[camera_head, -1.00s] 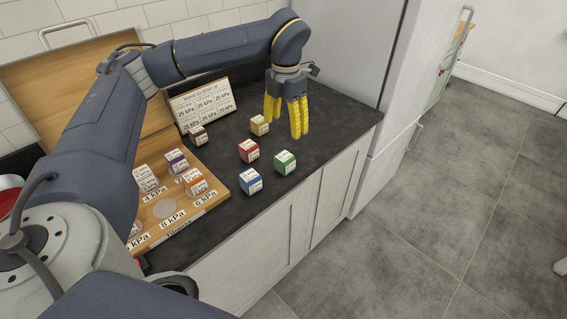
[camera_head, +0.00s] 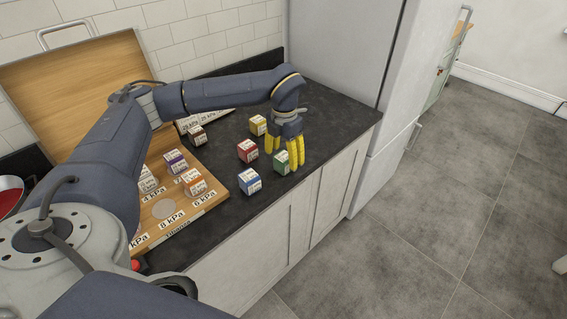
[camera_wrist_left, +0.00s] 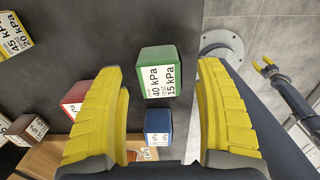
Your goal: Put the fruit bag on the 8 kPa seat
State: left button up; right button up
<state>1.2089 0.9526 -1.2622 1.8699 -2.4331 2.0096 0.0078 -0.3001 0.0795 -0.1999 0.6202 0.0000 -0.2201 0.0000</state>
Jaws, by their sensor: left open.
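No cube can be told as the fruit bag by its print. The 8 kPa seat (camera_head: 164,209) is a bare pale disc on the wooden board, above the "8 kPa" label. My left gripper (camera_head: 285,153) is open, pointing down at the green cube (camera_head: 281,164). In the left wrist view the green cube (camera_wrist_left: 158,72), labelled 40 kPa and 15 kPa, lies between the yellow fingers, with space on both sides. My right gripper (camera_wrist_left: 269,61) seems to be the small yellow-tipped one at that view's right; its opening is unclear.
The blue cube (camera_head: 249,181), red cube (camera_head: 247,151), yellow cube (camera_head: 258,125) and brown cube (camera_head: 197,135) stand on the dark counter (camera_head: 330,110). Purple (camera_head: 175,162) and orange (camera_head: 193,182) cubes occupy the board (camera_head: 205,203). My left arm partly hides the sign (camera_head: 205,117).

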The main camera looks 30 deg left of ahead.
pick_arm(q)
jog(key=shift+s+f, duration=0.1)
jog(key=shift+f, duration=2.05)
jog(key=shift+c, duration=0.5)
jog(key=c, duration=1.3)
jog(key=shift+r, duration=0.2)
jog(key=shift+c, duration=0.2)
